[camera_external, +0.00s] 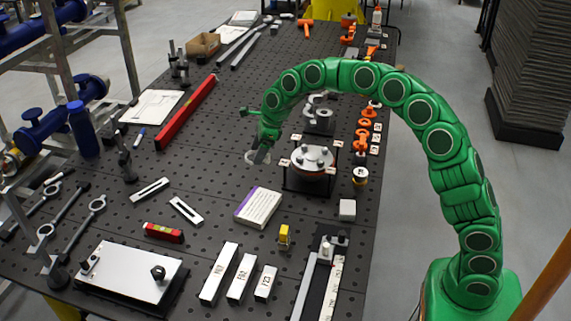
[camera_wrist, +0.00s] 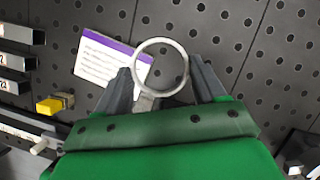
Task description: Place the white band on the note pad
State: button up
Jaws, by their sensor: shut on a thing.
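The white band (camera_wrist: 160,41) is a thin pale ring held between the two dark fingers of my gripper (camera_wrist: 160,78). In the external view, the band (camera_external: 249,157) shows at the tip of my gripper (camera_external: 260,153), above the table. The note pad (camera_external: 259,208) lies flat on the table, nearer the camera than my gripper and apart from the band. It is white with printed lines and a purple edge. In the wrist view, the note pad (camera_wrist: 107,68) shows behind and left of the band, partly covered by a finger.
A round flanged part on a black stand (camera_external: 311,160) is just right of my gripper. A yellow block (camera_external: 284,236) and a white cube (camera_external: 347,209) are near the pad. Labelled bars (camera_external: 240,279) lie in front.

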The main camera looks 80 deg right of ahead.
jog(key=s+a+r+n, duration=0.1)
jog(key=s+a+r, duration=0.1)
jog(key=s+a, duration=0.45)
jog(key=s+a+r+n, duration=0.1)
jog(key=s+a+r, duration=0.15)
jog(key=s, duration=0.75)
send_near(257, 197)
jog(key=shift+w+a+f+y, duration=0.35)
jog(key=shift+a+f, duration=0.15)
jog(key=shift+a, duration=0.15)
jog(key=shift+w+d+f, duration=0.2)
jog(key=shift+w+f, duration=0.5)
jog(key=shift+f, duration=1.65)
jog(key=shift+f, duration=0.15)
